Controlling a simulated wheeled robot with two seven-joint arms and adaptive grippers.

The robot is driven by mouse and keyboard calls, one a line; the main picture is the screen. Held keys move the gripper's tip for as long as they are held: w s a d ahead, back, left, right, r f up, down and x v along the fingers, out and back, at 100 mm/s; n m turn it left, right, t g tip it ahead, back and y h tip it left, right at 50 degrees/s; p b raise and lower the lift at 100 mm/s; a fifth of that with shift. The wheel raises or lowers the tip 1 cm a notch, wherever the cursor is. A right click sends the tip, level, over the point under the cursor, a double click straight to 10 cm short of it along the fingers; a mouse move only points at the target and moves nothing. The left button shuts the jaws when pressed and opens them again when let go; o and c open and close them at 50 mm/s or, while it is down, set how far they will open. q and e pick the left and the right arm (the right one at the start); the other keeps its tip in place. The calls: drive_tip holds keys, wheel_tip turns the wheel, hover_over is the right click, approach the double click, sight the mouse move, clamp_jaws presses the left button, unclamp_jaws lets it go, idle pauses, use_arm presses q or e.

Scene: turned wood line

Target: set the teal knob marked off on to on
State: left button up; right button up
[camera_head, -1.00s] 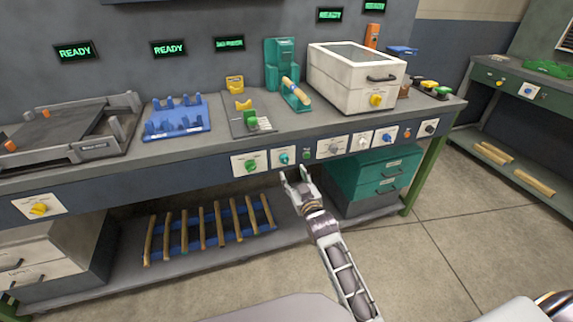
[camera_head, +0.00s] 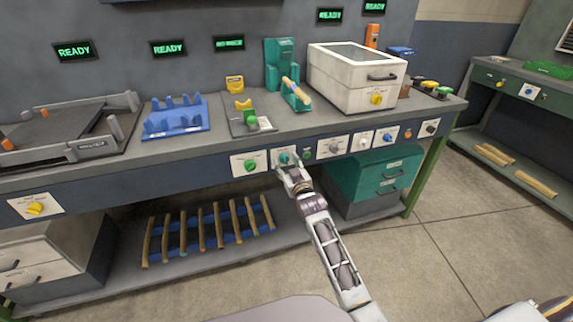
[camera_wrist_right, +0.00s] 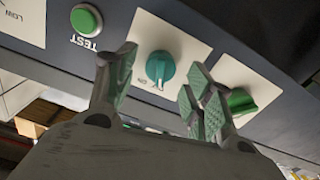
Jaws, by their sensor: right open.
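The teal knob (camera_head: 284,157) is on a white plate on the front panel of the bench. In the right wrist view the teal knob (camera_wrist_right: 160,68) shows a pale pointer bar, and a small "ON" label is by its lower left. My right gripper (camera_head: 288,170) is in front of this plate. In the right wrist view its two fingers (camera_wrist_right: 159,80) are apart, one to each side of the knob, with no clear contact. The fingers and palm hide part of the plate's lower lettering. My left gripper is not in view.
A green knob (camera_head: 250,166) is on the neighbouring plate, close to one finger in the wrist view (camera_wrist_right: 238,102). A green TEST button (camera_wrist_right: 86,20) is on the other side. More knobs line the panel.

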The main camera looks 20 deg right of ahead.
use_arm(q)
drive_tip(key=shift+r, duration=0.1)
use_arm(e)
drive_tip(key=shift+w, duration=0.4)
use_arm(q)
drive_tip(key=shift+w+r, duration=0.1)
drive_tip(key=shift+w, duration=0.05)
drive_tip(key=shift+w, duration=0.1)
use_arm(e)
drive_tip(key=c, duration=1)
drive_tip(key=shift+r+m, duration=0.1)
drive_tip(key=shift+m, duration=0.2)
drive_tip(key=shift+m+p, duration=0.5)
drive_tip(key=shift+p, duration=0.4)
drive_tip(key=shift+m+p, duration=0.4)
drive_tip(key=m+p, duration=0.3)
drive_tip(key=m, duration=0.1)
drive_tip(key=shift+d+p, duration=0.1)
drive_tip(key=shift+p, duration=0.3)
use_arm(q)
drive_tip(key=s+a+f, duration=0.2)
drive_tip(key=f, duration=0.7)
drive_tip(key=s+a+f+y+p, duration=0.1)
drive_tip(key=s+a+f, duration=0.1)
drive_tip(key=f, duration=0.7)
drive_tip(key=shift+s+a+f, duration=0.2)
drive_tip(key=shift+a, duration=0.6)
use_arm(e)
drive_tip(key=shift+m, duration=1.4)
